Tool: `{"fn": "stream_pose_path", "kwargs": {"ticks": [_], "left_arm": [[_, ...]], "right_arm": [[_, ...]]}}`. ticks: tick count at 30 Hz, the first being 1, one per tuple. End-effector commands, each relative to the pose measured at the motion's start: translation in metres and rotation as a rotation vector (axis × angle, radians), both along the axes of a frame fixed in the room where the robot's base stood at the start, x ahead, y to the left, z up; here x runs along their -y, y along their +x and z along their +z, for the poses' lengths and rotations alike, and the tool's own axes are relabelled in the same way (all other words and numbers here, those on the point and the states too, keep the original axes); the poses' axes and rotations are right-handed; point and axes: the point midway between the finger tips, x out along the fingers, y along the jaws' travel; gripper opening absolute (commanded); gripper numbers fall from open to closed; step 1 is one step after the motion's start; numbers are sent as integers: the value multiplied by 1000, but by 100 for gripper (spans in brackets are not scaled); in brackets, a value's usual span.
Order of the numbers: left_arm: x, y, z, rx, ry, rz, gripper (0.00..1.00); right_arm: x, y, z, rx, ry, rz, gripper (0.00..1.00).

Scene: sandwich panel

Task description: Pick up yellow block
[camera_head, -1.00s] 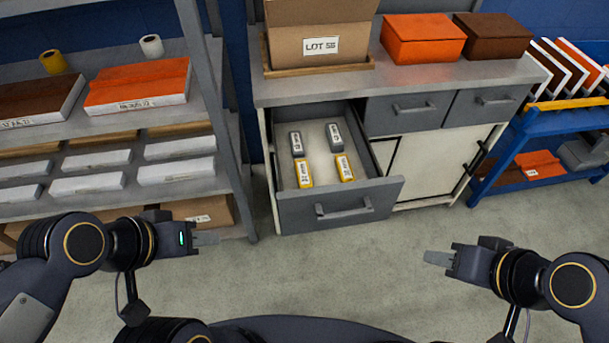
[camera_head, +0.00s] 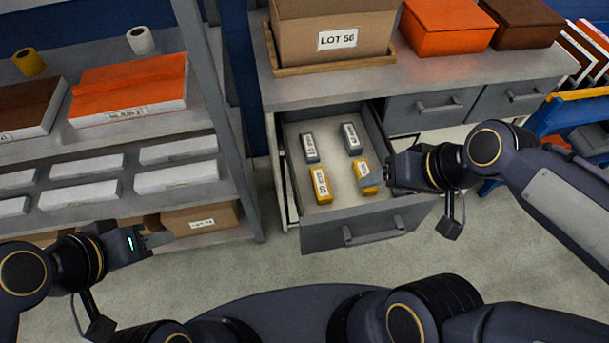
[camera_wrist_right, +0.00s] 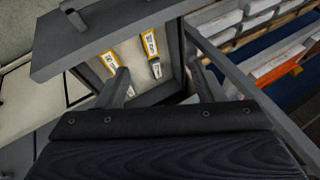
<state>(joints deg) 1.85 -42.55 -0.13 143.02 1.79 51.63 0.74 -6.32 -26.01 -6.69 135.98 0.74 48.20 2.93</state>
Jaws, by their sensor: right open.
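Two yellow blocks with white labels lie in the open drawer: a left one (camera_head: 320,186) and a right one (camera_head: 364,169). My right gripper (camera_head: 372,179) is open at the right yellow block and overlaps its right side in the head view; I cannot tell if they touch. In the right wrist view, one yellow-edged block (camera_wrist_right: 149,43) shows beyond the gap between the open fingers, and another (camera_wrist_right: 110,62) is partly behind the left finger. My left gripper (camera_head: 157,240) is away by the shelf, seen side-on; its opening is unclear.
Two grey blocks (camera_head: 309,148) (camera_head: 351,139) lie at the back of the drawer (camera_head: 350,232). The counter above carries a cardboard box (camera_head: 330,60) and an orange box (camera_head: 446,27). A loaded shelf (camera_head: 243,190) stands left of the drawer.

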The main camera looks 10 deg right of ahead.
Motion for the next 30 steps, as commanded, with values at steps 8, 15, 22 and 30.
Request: {"fn": "stream_pose_path", "kwargs": {"ticks": [8,15,22,30], "left_arm": [[0,0,-7,0,0,0,36],[0,0,-17,0,0,0,36],[0,0,-28,0,0,0,36],[0,0,-32,0,0,0,36]], "right_arm": [[-9,36,-22,-79,-10,29,62],[-26,84,-65,-171,-78,60,62],[-54,141,-137,-241,-272,103,62],[-69,169,-179,-237,-423,133,62]]}}
